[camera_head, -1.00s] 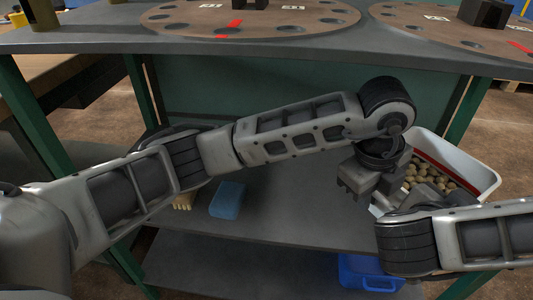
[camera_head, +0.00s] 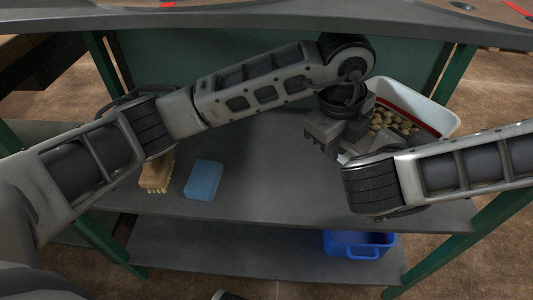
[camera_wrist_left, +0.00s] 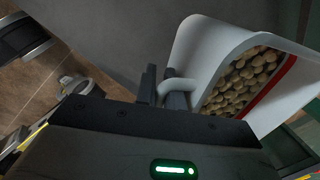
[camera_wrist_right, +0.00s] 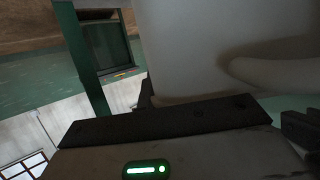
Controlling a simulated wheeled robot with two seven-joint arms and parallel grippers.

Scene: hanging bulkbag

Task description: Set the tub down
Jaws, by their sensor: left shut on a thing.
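The white tub (camera_head: 447,115) has a red band inside its rim and holds many small round tan things. It is over the right part of the grey shelf (camera_head: 265,190); I cannot tell whether its base touches. My left gripper (camera_head: 325,140) is at the tub's near left side. In the left wrist view its fingers (camera_wrist_left: 165,92) are shut on the tub's white handle (camera_wrist_left: 181,86). My right gripper is hidden behind my arm in the head view. In the right wrist view a dark fingertip (camera_wrist_right: 147,93) is against the pale tub wall (camera_wrist_right: 195,45); the jaw opening is unclear.
A blue sponge (camera_head: 203,180) and a tan brush (camera_head: 156,174) lie on the shelf's left part. The shelf between sponge and tub is clear. A blue bin (camera_head: 358,245) sits on the lower shelf. Green posts (camera_head: 453,75) frame the bench, with a worktop above.

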